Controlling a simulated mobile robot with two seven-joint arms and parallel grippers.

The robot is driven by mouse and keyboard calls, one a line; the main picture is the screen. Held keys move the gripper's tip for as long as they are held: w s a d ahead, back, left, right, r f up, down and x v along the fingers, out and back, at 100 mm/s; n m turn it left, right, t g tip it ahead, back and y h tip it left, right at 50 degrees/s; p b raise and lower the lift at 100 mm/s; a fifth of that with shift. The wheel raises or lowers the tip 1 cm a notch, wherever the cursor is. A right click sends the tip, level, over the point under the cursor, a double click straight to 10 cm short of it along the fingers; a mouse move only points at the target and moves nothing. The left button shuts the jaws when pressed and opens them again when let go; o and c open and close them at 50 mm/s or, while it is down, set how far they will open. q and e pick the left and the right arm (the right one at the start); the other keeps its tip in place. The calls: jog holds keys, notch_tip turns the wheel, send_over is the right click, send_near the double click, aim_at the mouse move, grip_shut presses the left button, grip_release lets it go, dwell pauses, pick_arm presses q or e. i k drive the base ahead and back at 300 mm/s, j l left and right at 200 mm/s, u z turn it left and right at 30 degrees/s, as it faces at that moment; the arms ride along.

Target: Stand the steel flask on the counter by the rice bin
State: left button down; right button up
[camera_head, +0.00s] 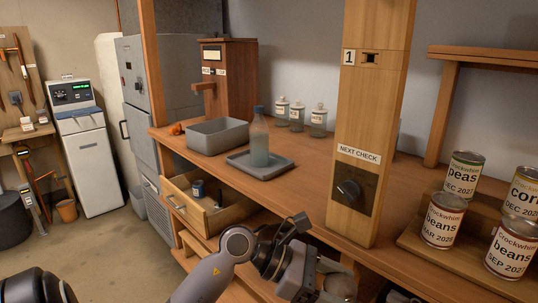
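I cannot make out a steel flask in this view. The likely rice bin is a tall brown wooden dispenser (228,85) with a small label and a side spout, at the back left of the wooden counter (310,165); its label is too small to read surely. My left gripper (318,286) is low at the bottom middle, in front of the counter's edge and below its top. Its fingers are partly cut off by the frame, and I cannot tell whether they are open. My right gripper is not clearly seen.
A grey bin (217,136) and a clear bottle (259,140) on a grey tray (278,172) stand on the counter. Small bottles (297,115) line the back. An open drawer (235,212) juts out below. A wooden post (366,120) and cans (442,220) occupy the right.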

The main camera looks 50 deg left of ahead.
aim_at(325, 192)
jog(key=j, duration=1)
jog(key=j+z, duration=0.1)
jog(key=j, duration=0.85)
jog(key=k, duration=0.05)
